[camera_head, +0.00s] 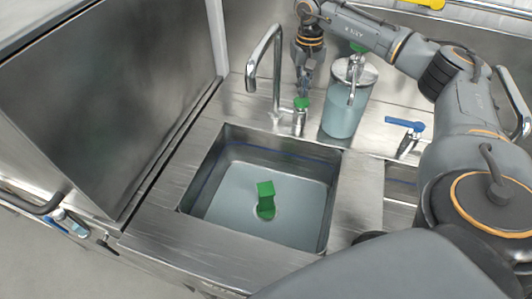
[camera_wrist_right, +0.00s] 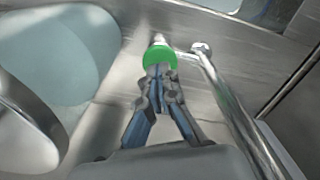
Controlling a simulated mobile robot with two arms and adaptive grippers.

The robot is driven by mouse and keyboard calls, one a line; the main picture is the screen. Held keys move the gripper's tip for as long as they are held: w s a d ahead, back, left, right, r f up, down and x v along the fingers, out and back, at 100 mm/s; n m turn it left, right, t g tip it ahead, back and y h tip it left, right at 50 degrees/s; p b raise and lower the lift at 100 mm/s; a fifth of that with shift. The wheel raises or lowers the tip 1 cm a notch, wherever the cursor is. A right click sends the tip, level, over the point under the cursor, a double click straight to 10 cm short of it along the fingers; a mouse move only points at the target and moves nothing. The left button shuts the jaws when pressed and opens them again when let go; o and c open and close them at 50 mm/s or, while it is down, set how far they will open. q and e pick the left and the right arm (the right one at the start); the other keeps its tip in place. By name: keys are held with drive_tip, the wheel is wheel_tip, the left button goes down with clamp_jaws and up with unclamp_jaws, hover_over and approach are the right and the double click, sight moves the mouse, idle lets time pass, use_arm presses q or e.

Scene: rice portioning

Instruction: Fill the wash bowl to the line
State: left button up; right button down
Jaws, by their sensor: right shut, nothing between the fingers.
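The wash bowl (camera_head: 228,146) is a square steel basin set in the counter, with a thin blue line around its inner walls. A pale bluish surface, seemingly water, lies below that line; I cannot tell its depth. A green plug (camera_head: 265,196) stands upright in the middle of the bowl. The curved steel tap (camera_head: 277,68) rises behind the bowl and also shows in the wrist view (camera_wrist_right: 226,100). Its green-topped knob (camera_head: 301,103) is right of the spout. My right gripper (camera_head: 304,88) points down with closed fingertips at the green knob top (camera_wrist_right: 160,56). No stream shows clearly from the spout.
A clear lidded container of bluish liquid (camera_head: 343,112) stands right of the knob, close to my right arm. A blue-handled valve (camera_head: 405,125) is farther right, beside a smaller basin (camera_head: 400,181). An upright steel panel (camera_head: 110,95) bounds the left side.

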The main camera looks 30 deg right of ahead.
sight(302, 101)
drive_tip(key=shift+s+f+b, duration=0.1)
drive_tip(key=shift+f+b, duration=0.8)
drive_tip(key=shift+f, duration=0.7)
idle(6.4)
